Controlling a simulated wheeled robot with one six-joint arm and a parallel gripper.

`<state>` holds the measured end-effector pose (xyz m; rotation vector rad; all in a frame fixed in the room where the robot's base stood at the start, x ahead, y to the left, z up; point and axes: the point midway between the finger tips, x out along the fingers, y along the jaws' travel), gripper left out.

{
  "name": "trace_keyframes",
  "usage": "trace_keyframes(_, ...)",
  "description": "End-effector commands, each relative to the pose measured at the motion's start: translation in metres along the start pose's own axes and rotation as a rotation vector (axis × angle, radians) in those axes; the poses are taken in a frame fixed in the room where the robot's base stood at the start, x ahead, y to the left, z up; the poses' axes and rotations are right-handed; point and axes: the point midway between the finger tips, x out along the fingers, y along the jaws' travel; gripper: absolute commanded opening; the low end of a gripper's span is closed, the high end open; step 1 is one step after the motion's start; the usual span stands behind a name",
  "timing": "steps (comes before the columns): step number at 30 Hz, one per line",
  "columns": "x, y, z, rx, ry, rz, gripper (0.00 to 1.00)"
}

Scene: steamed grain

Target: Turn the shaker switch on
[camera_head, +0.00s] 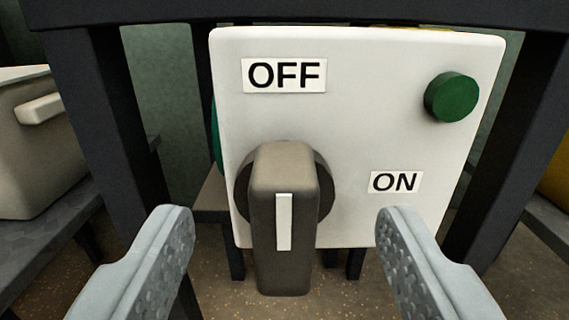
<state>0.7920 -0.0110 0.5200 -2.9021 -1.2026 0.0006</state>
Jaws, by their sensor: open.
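A white switch panel (380,130) fills the middle of the view. It carries an OFF label (284,75) at the upper left and an ON label (396,182) at the lower right. A grey-brown switch handle (283,180) with a white stripe stands out from a dark round base. The stripe stands upright in the picture, and the handle's end hangs below the panel's lower edge. My gripper (286,220) is open, with one finger on each side of the handle. Both fingers look apart from it, and nothing is held.
A green round button (452,97) sits at the panel's upper right. Dark frame posts (112,120) stand on both sides, with a dark beam (300,12) above. A pale box (35,140) stands at the left, and a yellow object (556,170) shows at the right edge.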

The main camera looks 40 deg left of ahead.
Motion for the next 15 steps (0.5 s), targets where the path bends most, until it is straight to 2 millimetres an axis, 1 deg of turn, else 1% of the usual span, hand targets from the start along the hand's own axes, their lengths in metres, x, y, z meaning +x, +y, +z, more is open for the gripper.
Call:
trace_keyframes(3,0.011,-0.001,0.0,0.0,0.0,-0.001,0.6)
trace_keyframes(6,0.015,0.0,0.0,-0.001,0.0,-0.001,0.6)
trace_keyframes(15,0.017,0.0,0.0,0.0,0.0,0.0,0.6)
